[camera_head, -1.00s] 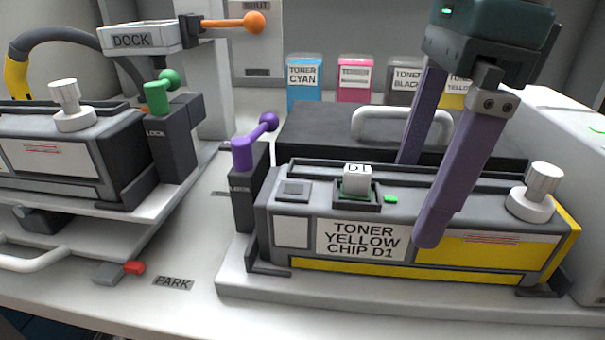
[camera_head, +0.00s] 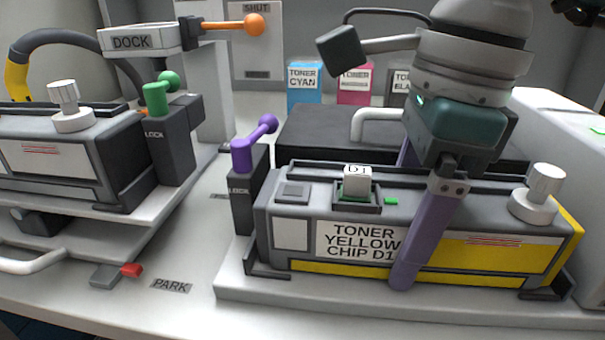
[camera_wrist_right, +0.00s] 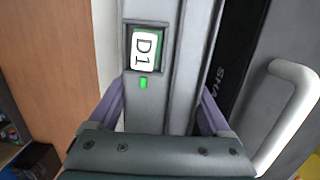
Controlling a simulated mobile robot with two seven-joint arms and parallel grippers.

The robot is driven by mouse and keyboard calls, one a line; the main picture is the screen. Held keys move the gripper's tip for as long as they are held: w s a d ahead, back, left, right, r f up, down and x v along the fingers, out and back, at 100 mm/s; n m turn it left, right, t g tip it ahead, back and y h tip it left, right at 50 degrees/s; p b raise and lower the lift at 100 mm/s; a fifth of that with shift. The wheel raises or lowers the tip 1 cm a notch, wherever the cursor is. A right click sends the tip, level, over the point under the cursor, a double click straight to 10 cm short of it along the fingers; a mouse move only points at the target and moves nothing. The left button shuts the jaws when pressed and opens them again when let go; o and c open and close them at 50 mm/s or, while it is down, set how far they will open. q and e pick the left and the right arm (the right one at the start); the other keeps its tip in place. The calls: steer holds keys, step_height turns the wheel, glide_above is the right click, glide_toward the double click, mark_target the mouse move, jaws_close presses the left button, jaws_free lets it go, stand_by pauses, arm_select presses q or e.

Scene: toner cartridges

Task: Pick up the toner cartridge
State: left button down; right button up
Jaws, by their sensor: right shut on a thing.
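The yellow toner cartridge (camera_head: 300,232), labelled "TONER YELLOW CHIP D1", sits in a grey cradle (camera_head: 400,307) at the right. A white D1 chip (camera_head: 357,178) stands in a socket on its top; it also shows in the right wrist view (camera_wrist_right: 145,48). My right gripper (camera_head: 408,225) is shut across the cartridge body, right of the chip, one purple finger down the front face. The other finger is mostly hidden behind. In the right wrist view the fingers (camera_wrist_right: 160,108) lie on both sides of the cartridge. My left gripper is not in view.
A purple-handled lock post (camera_head: 250,185) stands at the cartridge's left end and a white knob (camera_head: 538,193) on its right end. Another cartridge (camera_head: 75,155) sits at left beside a green-handled lock (camera_head: 170,140). A black lid with a pale handle (camera_head: 375,125) lies behind.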

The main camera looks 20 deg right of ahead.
jaws_close()
steer(key=shift+r, duration=0.1)
steer(key=shift+r, duration=0.1)
stand_by(0.4)
